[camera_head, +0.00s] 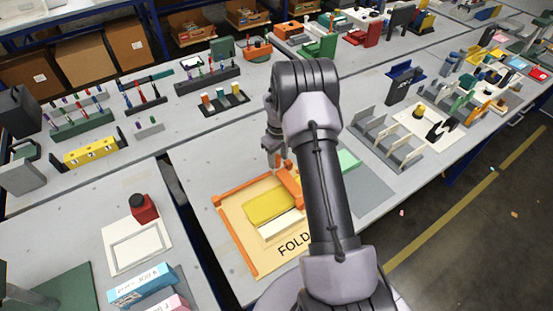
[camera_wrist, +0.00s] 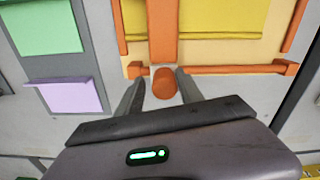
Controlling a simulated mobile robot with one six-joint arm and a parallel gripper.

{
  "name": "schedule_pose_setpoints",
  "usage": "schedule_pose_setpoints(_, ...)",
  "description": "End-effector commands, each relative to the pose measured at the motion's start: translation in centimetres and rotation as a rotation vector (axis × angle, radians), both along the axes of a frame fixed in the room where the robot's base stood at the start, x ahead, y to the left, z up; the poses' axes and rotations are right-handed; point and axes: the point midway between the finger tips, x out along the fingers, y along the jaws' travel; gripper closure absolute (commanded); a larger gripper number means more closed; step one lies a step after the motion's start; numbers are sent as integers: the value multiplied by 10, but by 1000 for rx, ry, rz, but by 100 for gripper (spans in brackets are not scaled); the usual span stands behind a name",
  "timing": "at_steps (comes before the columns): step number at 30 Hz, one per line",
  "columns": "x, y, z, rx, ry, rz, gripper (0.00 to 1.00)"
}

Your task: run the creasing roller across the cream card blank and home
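My gripper (camera_wrist: 160,75) is open. In the wrist view its two fingers stand on either side of an orange rounded knob (camera_wrist: 164,86), with a small gap on each side. The knob is at the end of an orange bar (camera_wrist: 163,35), which I take to be the creasing roller; it also shows in the head view (camera_head: 290,184), partly hidden by my arm. A yellow panel (camera_head: 268,206) lies on the board marked "FOLD" (camera_head: 245,232). A cream strip (camera_head: 283,225), likely the card blank, shows beside the panel. My arm hides the board's right part.
Orange rails (camera_head: 236,242) edge the board. A grey mat with a green block (camera_head: 349,160) lies to its right; the wrist view shows green (camera_wrist: 47,27) and lilac (camera_wrist: 70,95) blocks. A red-and-black block (camera_head: 144,208) stands to the left.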

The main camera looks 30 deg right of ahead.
Motion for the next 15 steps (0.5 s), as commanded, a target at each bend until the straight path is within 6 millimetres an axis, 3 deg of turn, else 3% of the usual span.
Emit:
schedule_pose_setpoints(10, -1, 2, 0, 3, 3, -1, 48)
schedule_pose_setpoints(15, 0, 2, 25, 2, 0, -1, 48)
